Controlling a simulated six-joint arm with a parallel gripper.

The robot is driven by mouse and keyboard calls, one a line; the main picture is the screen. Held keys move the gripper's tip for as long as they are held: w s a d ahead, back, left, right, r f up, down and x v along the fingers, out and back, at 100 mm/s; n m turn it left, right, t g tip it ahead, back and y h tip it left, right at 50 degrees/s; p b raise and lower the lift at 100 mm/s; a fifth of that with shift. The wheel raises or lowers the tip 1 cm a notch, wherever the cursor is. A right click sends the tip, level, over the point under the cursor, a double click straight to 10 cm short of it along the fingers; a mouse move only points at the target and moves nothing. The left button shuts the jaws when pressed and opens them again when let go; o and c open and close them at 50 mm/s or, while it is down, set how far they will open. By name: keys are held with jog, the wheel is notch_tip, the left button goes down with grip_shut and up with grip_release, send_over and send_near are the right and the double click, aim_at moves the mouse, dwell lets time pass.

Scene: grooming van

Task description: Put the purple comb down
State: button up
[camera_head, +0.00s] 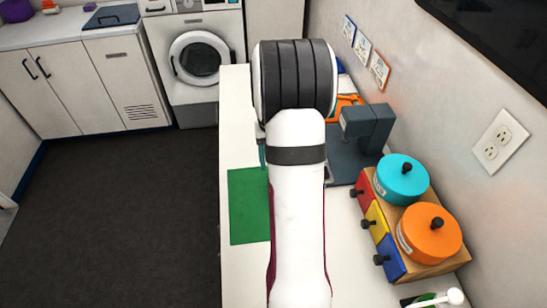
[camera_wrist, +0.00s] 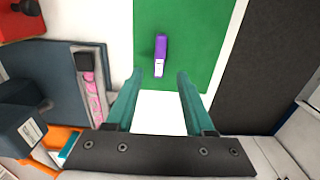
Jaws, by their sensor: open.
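The purple comb (camera_wrist: 161,50) lies on the green mat (camera_wrist: 190,30) in the wrist view, with a pale end toward my gripper. My gripper (camera_wrist: 160,73) has two teal fingers spread apart, with nothing between them. The comb is just beyond the fingertips, roughly in line with the gap, and looks apart from both fingers. In the head view the green mat (camera_head: 246,205) shows left of my arm on the white counter, and the comb is hidden there.
A dark grey device (camera_head: 365,130) stands right of my arm. A wooden rack (camera_head: 430,265) with coloured drawers holds a turquoise pot (camera_head: 401,180) and an orange pot (camera_head: 430,235).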

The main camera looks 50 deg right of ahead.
jog(key=s+a+r+n+y, duration=0.1)
jog(key=a+r, duration=0.4)
jog(key=a, duration=0.6)
jog(key=s+a+r+n, duration=0.1)
jog(key=a+r, duration=0.4)
jog(key=a, duration=0.7)
jog(key=s+a+n, duration=0.1)
jog(key=s+a, duration=1)
jog(key=s, duration=0.1)
jog(key=shift+a+f+y, duration=0.15)
jog(key=shift+f+y, duration=0.05)
jog(key=shift+y, duration=0.2)
jog(key=shift+o, duration=0.5)
